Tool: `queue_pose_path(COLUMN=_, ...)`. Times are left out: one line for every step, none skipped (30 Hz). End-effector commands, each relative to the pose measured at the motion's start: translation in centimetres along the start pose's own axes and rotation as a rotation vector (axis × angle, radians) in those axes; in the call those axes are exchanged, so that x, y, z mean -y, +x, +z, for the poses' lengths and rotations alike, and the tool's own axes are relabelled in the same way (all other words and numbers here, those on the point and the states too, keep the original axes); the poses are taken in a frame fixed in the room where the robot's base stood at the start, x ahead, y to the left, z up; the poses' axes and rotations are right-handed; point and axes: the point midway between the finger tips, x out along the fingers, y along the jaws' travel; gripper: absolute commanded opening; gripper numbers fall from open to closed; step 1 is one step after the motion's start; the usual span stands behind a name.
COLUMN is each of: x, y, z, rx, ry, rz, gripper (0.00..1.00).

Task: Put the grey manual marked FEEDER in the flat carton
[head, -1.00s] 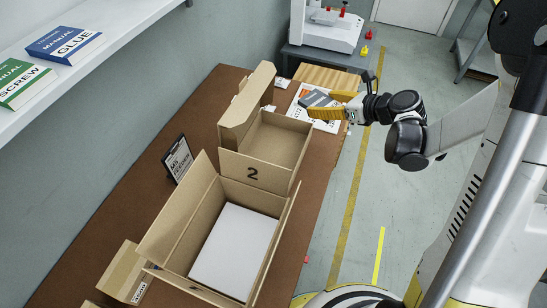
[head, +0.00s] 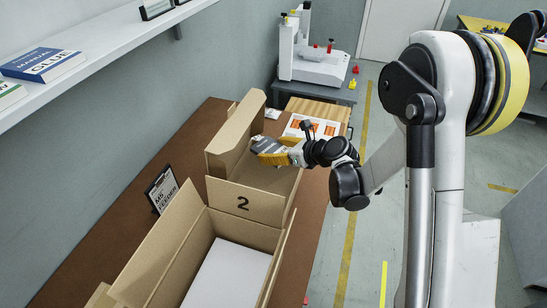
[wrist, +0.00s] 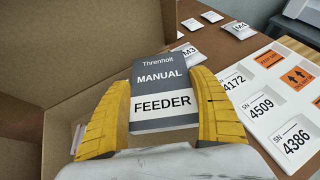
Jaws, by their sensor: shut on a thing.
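The grey manual marked FEEDER (wrist: 162,88) is held between the yellow fingers of my gripper (wrist: 160,118), its cover facing the wrist camera. In the head view my gripper (head: 268,150) is over the flat carton (head: 242,197), the shallower open box marked 2. The manual (head: 266,146) appears above the carton's inside, toward its far part. Cardboard of the carton (wrist: 80,130) shows behind and left of the manual in the wrist view. Whether the manual touches the carton's floor cannot be told.
A deeper open carton (head: 175,235) with a white block (head: 228,275) stands nearer. A label sheet (head: 312,127) lies beyond the flat carton. A black-framed sign (head: 161,189) stands to the left. A shelf (head: 110,65) holds a blue GLUE manual (head: 45,64).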

Motion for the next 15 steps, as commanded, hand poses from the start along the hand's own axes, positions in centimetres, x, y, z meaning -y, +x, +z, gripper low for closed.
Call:
queue_pose_path(x=0.01, y=0.65, z=-1.19, rx=0.0, ry=0.0, rz=0.0, gripper=0.39)
queue_pose_path(x=0.01, y=0.82, z=-1.52, rx=0.0, ry=0.0, rz=0.0, gripper=0.39)
queue_pose_path(x=0.01, y=0.96, z=-1.78, rx=0.0, ry=0.0, rz=0.0, gripper=0.39)
queue_pose_path(x=0.01, y=0.98, z=-1.82, rx=0.0, ry=0.0, rz=0.0, gripper=0.39)
queue_pose_path(x=0.01, y=0.96, z=-1.78, rx=0.0, ry=0.0, rz=0.0, gripper=0.39)
queue_pose_path(x=0.01, y=0.9, z=-1.67, rx=0.0, ry=0.0, rz=0.0, gripper=0.39)
queue_pose_path(x=0.01, y=0.86, z=-1.62, rx=0.0, ry=0.0, rz=0.0, gripper=0.39)
queue_pose_path(x=0.0, y=0.85, z=-1.6, rx=0.0, ry=0.0, rz=0.0, gripper=0.39)
queue_pose_path(x=0.01, y=0.84, z=-1.59, rx=0.0, ry=0.0, rz=0.0, gripper=0.39)
queue_pose_path(x=0.01, y=0.84, z=-1.59, rx=0.0, ry=0.0, rz=0.0, gripper=0.39)
queue_pose_path(x=0.01, y=0.86, z=-1.63, rx=0.0, ry=0.0, rz=0.0, gripper=0.39)
queue_pose_path(x=0.02, y=0.91, z=-1.71, rx=0.0, ry=0.0, rz=0.0, gripper=0.39)
queue_pose_path(x=0.02, y=0.97, z=-1.79, rx=0.0, ry=0.0, rz=0.0, gripper=0.39)
queue_pose_path(x=0.03, y=1.02, z=-1.87, rx=0.0, ry=0.0, rz=0.0, gripper=0.39)
queue_pose_path(x=0.03, y=1.07, z=-1.98, rx=0.0, ry=0.0, rz=0.0, gripper=0.39)
